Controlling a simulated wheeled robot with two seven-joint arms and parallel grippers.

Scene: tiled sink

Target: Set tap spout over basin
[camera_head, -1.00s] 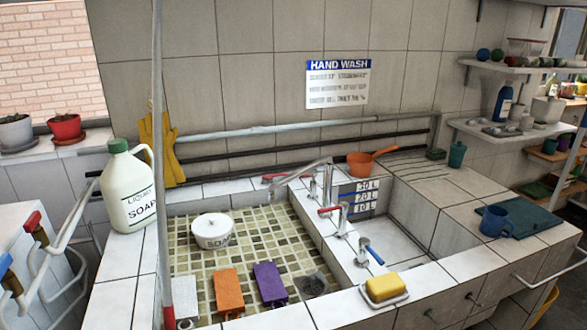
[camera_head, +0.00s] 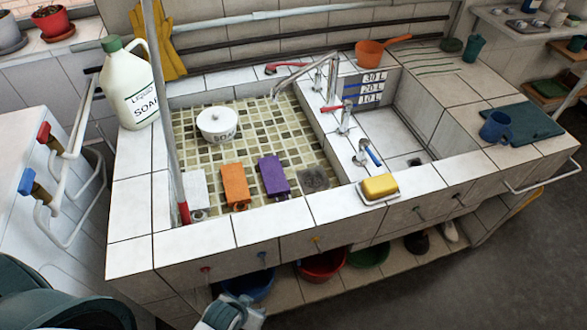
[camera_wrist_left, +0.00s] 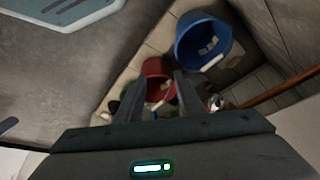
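The chrome tap spout (camera_head: 305,70) arches from the tap post (camera_head: 332,78) on the divider leftward, its tip over the right part of the mosaic-tiled left basin (camera_head: 258,130). The plain right basin (camera_head: 395,130) is on the other side of the divider. My left gripper (camera_head: 235,314) is low at the bottom edge of the head view, in front of the sink and well away from the spout. In the left wrist view its two fingers (camera_wrist_left: 164,88) stand apart with nothing between them. My right gripper is not in view.
A soap jug (camera_head: 128,88) and upright pole (camera_head: 165,110) stand left. Yellow soap (camera_head: 380,187) is on the front ledge. Buckets (camera_head: 322,264) sit below.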

